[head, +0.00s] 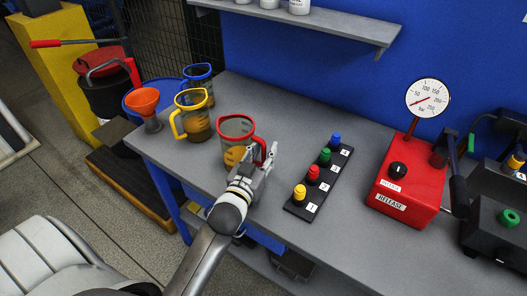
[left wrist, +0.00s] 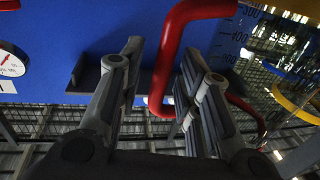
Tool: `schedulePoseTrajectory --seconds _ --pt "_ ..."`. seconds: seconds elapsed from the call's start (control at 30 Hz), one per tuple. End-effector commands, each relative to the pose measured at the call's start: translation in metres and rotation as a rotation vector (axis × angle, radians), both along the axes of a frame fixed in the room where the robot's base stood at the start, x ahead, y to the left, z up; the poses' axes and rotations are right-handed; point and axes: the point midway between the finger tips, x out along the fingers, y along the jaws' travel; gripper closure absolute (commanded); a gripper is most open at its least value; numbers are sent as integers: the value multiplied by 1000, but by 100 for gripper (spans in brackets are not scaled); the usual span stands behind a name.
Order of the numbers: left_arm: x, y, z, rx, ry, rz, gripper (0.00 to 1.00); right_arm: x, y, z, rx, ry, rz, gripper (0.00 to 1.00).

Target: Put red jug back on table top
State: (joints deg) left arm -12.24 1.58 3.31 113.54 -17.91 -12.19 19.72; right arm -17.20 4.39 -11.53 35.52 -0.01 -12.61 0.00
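The red jug (head: 228,152), clear with a red rim and some amber liquid, appears to stand upright on the grey table top (head: 285,115), near its front edge. My left gripper (head: 269,158) is at the jug's right side, by its handle. In the left wrist view my left gripper (left wrist: 160,70) has its fingers apart. The red handle (left wrist: 165,75) passes between them, nearer the right finger, with a gap to the left finger. Whether the right finger touches it I cannot tell. My right gripper is not in view.
Yellow (head: 197,126) and blue (head: 199,80) jugs and an orange funnel (head: 144,101) stand left of the red jug. A strip of coloured knobs (head: 319,180) and a red gauge box (head: 405,190) are to the right. Bare table lies behind the red jug.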

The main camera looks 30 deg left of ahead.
Motion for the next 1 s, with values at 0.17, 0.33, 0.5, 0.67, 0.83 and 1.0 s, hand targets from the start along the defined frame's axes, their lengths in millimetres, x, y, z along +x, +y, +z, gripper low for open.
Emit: schedulePoseTrajectory --seconds 0.17,0.33,0.5,0.67,0.83,1.0 --pt "0 0 0 0 0 0 68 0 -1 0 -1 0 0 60" --pt "-5 -1 1 0 2 0 68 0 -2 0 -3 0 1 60" --pt "-28 -3 0 -1 3 0 68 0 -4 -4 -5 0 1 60" --pt "-58 -7 0 -1 3 0 68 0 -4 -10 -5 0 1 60" --pt "-87 -10 0 -1 3 1 68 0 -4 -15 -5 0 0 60" --pt "-107 -12 0 -1 3 0 68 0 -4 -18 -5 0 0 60"
